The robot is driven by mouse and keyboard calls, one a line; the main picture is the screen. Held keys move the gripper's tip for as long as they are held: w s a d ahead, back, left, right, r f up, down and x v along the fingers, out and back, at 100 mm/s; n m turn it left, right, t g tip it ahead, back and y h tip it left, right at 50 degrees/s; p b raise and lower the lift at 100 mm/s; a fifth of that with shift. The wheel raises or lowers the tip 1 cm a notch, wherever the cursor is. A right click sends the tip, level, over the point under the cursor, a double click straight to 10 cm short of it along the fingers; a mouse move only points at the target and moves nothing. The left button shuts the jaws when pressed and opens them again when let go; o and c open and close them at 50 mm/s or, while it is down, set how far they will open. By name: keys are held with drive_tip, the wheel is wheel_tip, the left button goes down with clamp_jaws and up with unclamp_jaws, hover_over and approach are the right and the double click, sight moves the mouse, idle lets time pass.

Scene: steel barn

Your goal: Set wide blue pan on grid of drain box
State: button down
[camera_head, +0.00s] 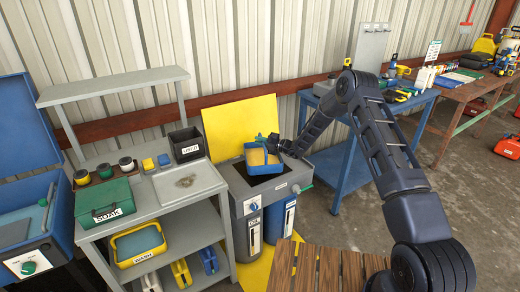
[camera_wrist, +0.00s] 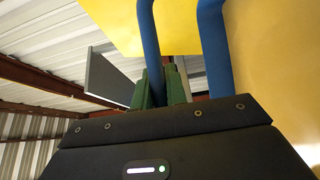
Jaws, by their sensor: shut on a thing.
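The wide blue pan (camera_head: 262,170), with a tan inside, is over the dark opening of the grey drain box (camera_head: 240,207) in the head view. I cannot tell whether it rests on the grid or hangs just above it; the pan covers much of the opening. My gripper (camera_head: 268,143) is at the pan's upper side, shut on its blue handle. In the wrist view, the green fingers (camera_wrist: 160,88) are close together at the blue handle bars (camera_wrist: 213,45).
A yellow panel (camera_head: 240,122) stands behind the drain box. A grey shelf unit (camera_head: 150,215) with a green SOAK box (camera_head: 104,201) and a black USED bin (camera_head: 187,145) is at left. A wooden slatted surface (camera_head: 320,268) lies in front. A blue table (camera_head: 350,165) stands at right.

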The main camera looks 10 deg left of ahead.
drive_tip(key=shift+f, duration=2.25)
drive_tip(key=c, duration=1.4)
unclamp_jaws()
drive_tip(key=d, duration=0.4)
drive_tip(key=s+d, duration=0.1)
drive_tip(key=d, duration=0.3)
drive_tip(key=s+d, duration=0.1)
drive_tip(key=d, duration=0.3)
drive_tip(key=shift+s, duration=0.15)
